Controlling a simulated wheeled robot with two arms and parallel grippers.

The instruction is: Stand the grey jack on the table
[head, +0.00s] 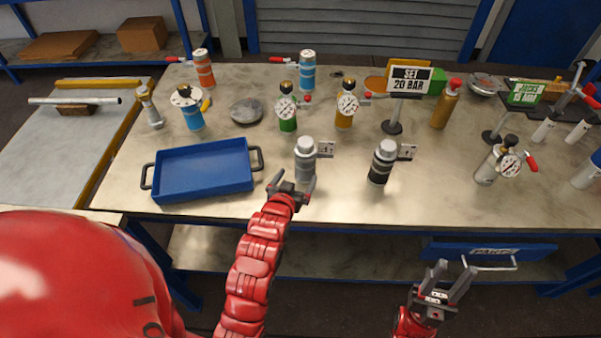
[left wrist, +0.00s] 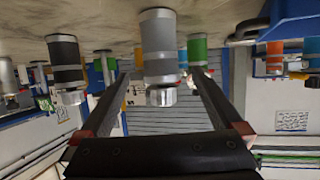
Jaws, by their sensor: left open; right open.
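The grey jack (head: 306,158) stands upright near the table's front edge, with a small tag at its right; its lower part is partly hidden by my gripper in the head view. My left gripper (head: 290,187) is open at the near side of the jack, low down. In the left wrist view, which looks upside down, the grey jack (left wrist: 158,48) shows between the two spread fingers; I cannot tell whether they touch it. My right gripper (head: 440,285) is open and empty in front of the table, below its top.
A black jack (head: 383,161) stands to the right of the grey one. A blue tray (head: 200,192) lies to the left. Green (head: 287,112) and orange (head: 346,108) gauged vessels and a sign (head: 410,79) stand behind. The table is clear between the black jack and the silver gauged vessel (head: 488,168).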

